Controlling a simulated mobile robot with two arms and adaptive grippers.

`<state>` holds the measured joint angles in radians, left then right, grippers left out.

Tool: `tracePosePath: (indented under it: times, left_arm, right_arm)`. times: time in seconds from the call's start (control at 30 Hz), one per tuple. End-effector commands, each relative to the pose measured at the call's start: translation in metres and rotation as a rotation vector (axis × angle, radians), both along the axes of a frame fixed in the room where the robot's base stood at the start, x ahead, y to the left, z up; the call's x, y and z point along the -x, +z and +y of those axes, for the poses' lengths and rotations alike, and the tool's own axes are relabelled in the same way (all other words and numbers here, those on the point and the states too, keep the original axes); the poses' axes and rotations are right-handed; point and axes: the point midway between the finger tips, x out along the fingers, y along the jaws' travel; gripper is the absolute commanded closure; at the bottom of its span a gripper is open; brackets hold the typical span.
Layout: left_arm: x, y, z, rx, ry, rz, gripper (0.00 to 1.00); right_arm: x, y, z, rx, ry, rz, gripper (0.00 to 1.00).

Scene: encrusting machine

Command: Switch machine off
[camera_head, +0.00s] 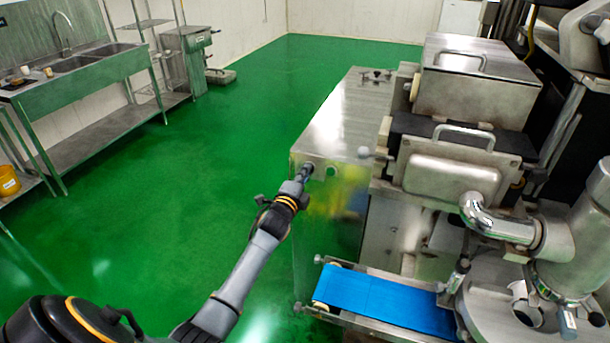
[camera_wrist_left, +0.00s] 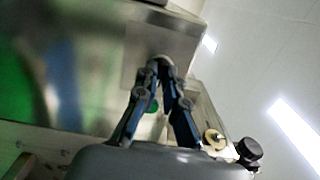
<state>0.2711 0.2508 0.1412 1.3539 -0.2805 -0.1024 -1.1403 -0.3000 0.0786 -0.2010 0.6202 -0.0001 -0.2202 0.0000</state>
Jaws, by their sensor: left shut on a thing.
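The encrusting machine (camera_head: 345,115) stands on the right, with a steel cabinet whose end panel faces me. My left gripper (camera_head: 304,172) is at the upper left corner of that panel. In the left wrist view its fingertips (camera_wrist_left: 160,64) come together on a small grey knob, mostly hidden by the fingers. The knob's turned position cannot be read. A small round button (camera_head: 331,171) sits on the panel just right of the gripper. A green spot (camera_wrist_left: 153,105) shows between the fingers in the wrist view. My right gripper is not in view.
A blue conveyor belt (camera_head: 375,296) juts out below the panel. A metal pipe and hopper (camera_head: 500,222) stand at the right. A sink bench (camera_head: 85,75) runs along the left wall. The green floor (camera_head: 180,190) between is clear.

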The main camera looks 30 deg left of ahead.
Motion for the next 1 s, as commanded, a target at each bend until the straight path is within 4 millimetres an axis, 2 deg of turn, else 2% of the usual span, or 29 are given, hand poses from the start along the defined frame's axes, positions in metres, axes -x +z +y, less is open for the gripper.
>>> tracePosePath:
  times: [0.6, 1.0]
  left_arm:
    - [0.0, -0.0015, -0.0004, 0.537, 0.001, -0.127, 1.0]
    - [0.0, -0.0017, -0.0006, 0.715, 0.001, -0.17, 1.0]
  right_arm:
    - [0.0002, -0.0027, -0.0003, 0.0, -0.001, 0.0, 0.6]
    - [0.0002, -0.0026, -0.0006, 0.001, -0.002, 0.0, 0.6]
